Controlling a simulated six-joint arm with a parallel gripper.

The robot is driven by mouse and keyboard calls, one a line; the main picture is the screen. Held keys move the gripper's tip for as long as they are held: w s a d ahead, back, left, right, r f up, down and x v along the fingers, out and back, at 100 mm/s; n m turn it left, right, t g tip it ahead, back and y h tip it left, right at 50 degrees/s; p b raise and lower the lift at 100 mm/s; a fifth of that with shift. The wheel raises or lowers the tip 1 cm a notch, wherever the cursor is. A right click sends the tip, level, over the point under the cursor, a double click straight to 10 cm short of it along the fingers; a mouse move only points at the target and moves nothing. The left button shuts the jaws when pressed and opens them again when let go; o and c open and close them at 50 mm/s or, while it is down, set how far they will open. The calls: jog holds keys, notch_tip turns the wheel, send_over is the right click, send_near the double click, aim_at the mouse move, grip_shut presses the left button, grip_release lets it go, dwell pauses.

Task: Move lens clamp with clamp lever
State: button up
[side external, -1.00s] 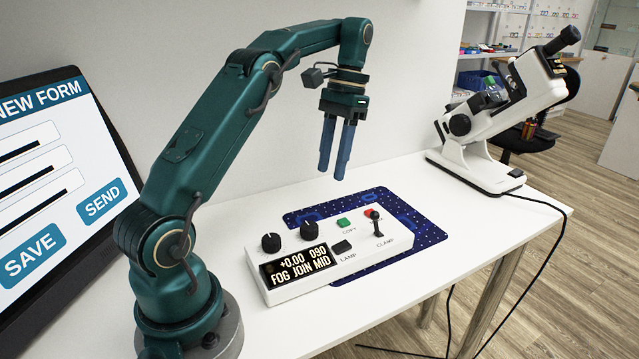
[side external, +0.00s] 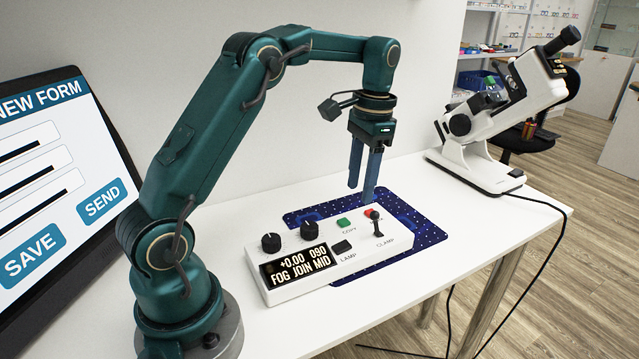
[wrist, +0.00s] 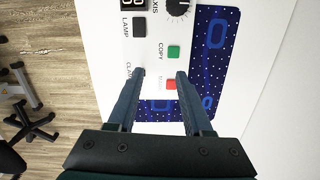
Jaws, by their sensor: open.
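The clamp lever (side external: 375,217) is a small black stick with a round knob on the right part of the white control box (side external: 290,293), above the word CLAMP. My gripper (side external: 361,194) is open and empty, its blue fingers pointing down just above and behind the lever. In the wrist view the fingertips (wrist: 160,74) are spread, with the red button (wrist: 171,84) showing between them. The lever cannot be made out there; the left finger covers part of the CLAMP label. The white lens meter (side external: 490,125) stands at the right; its lens clamp is too small to tell.
The box also has black knobs (side external: 271,242), a green COPY button (side external: 343,222), a black LAMP button (side external: 342,247) and a lit display (side external: 296,269). A blue dotted mat (side external: 428,232) lies under it. A monitor (side external: 60,190) stands at the left. A black cable hangs off the right edge.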

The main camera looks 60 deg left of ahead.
aim_at(375, 219)
jog(key=shift+m+t, duration=0.5)
jog(key=shift+m, duration=0.2)
jog(key=d+f, duration=0.1)
jog(key=w+d+f, duration=0.1)
jog(key=d, duration=0.1)
jog(key=shift+w+d, duration=0.15)
jog(key=shift+d, duration=0.1)
jog(key=shift+a+f, duration=0.1)
jog(key=shift+f, duration=2.45)
grip_shut()
